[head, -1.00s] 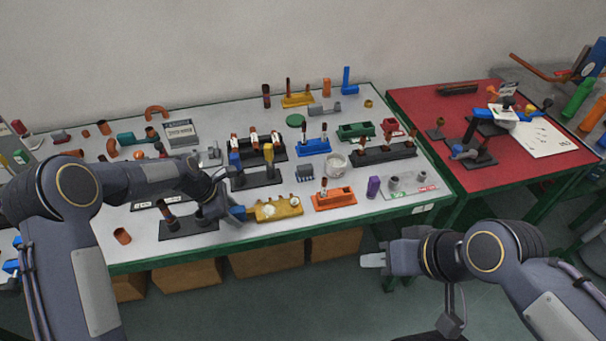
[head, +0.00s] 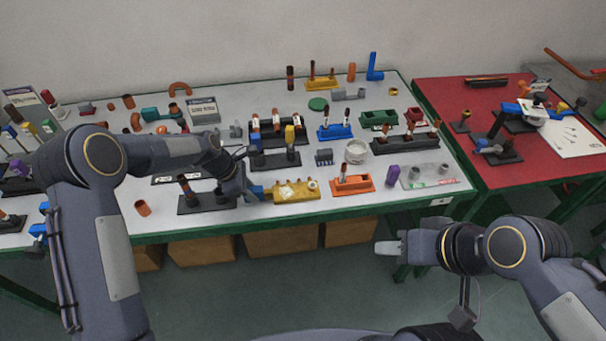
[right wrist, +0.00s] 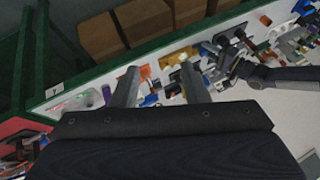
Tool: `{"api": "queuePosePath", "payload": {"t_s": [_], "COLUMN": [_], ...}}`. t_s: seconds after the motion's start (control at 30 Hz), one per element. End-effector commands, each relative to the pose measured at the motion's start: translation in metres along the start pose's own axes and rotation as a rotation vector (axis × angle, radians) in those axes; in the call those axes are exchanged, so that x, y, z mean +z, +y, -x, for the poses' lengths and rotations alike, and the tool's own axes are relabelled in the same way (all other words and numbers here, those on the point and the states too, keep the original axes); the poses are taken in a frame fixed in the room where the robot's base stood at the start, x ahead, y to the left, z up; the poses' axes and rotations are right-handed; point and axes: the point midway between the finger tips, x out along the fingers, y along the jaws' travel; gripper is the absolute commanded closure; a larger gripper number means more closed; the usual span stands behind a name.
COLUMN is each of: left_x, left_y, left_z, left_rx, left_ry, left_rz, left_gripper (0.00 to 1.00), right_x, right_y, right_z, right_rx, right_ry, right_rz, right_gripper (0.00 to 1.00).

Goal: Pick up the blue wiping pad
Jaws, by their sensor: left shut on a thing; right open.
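The blue wiping pad (head: 257,192) is a small blue piece at the tip of my left gripper (head: 247,190), mostly hidden by the fingers. The left gripper is shut on it near the table's front edge. It is just left of the yellow block fixture and over the right end of a dark peg base; whether the pad touches the fixture I cannot tell. My right gripper (head: 388,248) is open and empty, in front of the table and below its edge. In the right wrist view, its two fingers (right wrist: 157,86) stand apart with nothing between them.
The white table (head: 340,205) has a green edge and is crowded with fixtures. Close by are the yellow fixture (head: 296,191), a dark peg base (head: 205,203), an orange holder (head: 352,184) and a purple piece (head: 392,176). A red table (head: 450,115) stands at right. Cardboard boxes (head: 280,241) are underneath.

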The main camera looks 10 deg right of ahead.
Motion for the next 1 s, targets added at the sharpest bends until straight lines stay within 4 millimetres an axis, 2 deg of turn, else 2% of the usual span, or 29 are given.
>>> {"api": "queuePosePath", "payload": {"t_s": [0.03,0.17,0.3,0.47,0.67,0.8,1.0], "left_x": [0.000,0.000,0.000,0.000,0.000,0.000,0.000], "left_y": [0.000,0.000,0.000,0.000,0.000,0.000,0.000], "left_z": [0.000,0.000,0.000,0.000,0.000,0.000,0.000], "left_rx": [0.000,0.000,0.000,0.001,0.001,0.001,0.001], "left_ry": [0.000,0.000,0.000,-0.001,-0.001,-0.001,0.000], "left_rz": [0.000,0.000,0.000,0.000,0.000,0.000,0.000], "left_gripper": [1.00,1.00,1.00,1.00,1.00,1.00,1.00], "right_x": [-0.001,-0.015,-0.053,-0.110,-0.176,-0.215,-0.260], "right_y": [0.000,-0.001,-0.002,0.002,0.010,0.014,0.016], "right_z": [0.000,0.000,-0.006,-0.028,-0.078,-0.123,-0.195], "right_rx": [-0.002,-0.017,-0.043,-0.048,0.000,0.064,0.181], "right_ry": [-0.001,-0.012,-0.036,-0.068,-0.098,-0.110,-0.112], "right_rz": [0.000,-0.006,-0.023,-0.046,-0.056,-0.035,0.042], "right_gripper": [0.52,0.35,0.20,0.20,0.20,0.20,0.20]}}
